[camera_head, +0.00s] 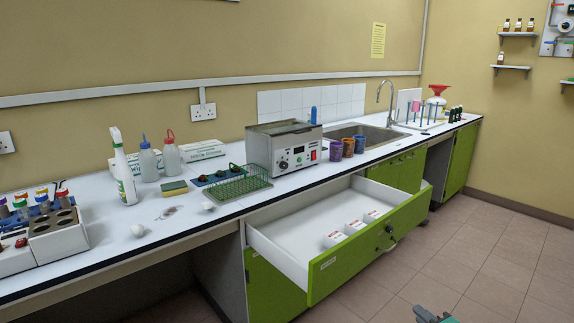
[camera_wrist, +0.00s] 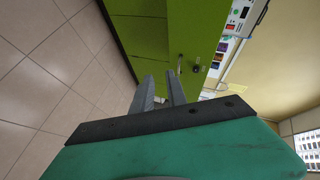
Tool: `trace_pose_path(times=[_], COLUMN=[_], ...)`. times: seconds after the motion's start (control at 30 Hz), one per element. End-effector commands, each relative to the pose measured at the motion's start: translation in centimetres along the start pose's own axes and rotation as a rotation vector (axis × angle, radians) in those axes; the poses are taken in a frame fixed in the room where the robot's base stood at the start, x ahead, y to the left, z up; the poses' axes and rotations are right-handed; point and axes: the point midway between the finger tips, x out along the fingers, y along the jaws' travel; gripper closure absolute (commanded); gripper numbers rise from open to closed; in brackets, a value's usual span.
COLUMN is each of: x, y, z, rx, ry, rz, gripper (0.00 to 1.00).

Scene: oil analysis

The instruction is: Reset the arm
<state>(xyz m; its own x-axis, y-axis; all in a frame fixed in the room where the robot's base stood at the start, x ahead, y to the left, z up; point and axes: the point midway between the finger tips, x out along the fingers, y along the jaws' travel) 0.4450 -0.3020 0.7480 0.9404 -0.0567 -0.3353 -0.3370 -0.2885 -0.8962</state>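My gripper (camera_wrist: 160,78) shows in the wrist view with its two dark grey fingers apart and nothing between them. It points toward the green cabinet front (camera_wrist: 150,38), and free space shows around the fingers. In the head view only a small teal and grey piece of my arm shows at the bottom edge, right of centre. It is in front of the open green drawer (camera_head: 345,260) and apart from it. The rest of the arm is out of view there.
The drawer sticks out under the white bench (camera_head: 230,205) and holds several white labelled boxes. A metal bath (camera_head: 285,148), green wire rack (camera_head: 240,185), spray bottle (camera_head: 122,170) and sink (camera_head: 365,133) are on the bench. The tiled floor (camera_head: 490,260) at right is clear.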

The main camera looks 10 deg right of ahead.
Motion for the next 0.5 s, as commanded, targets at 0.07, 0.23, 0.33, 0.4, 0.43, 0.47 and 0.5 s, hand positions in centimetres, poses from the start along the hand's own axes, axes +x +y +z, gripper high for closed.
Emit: trace_pose_path(times=[0.07,0.23,0.33,0.4,0.43,0.47,0.5], x=[0.6,1.1,-0.2,-2.3,-3.6,-4.9,-6.9], y=[-2.8,-7.9,-11.9,-15.3,-16.7,-18.0,-19.7], z=[2.1,8.2,12.6,15.8,17.1,18.2,19.6], rx=[-0.082,-0.310,-0.497,-0.656,-0.727,-0.795,-0.880], ry=[-0.082,-0.290,-0.437,-0.546,-0.589,-0.629,-0.678], rz=[0.038,0.154,0.240,0.307,0.337,0.365,0.401], gripper=[0.82,0.82,0.82,0.82,0.82,0.82,0.82])
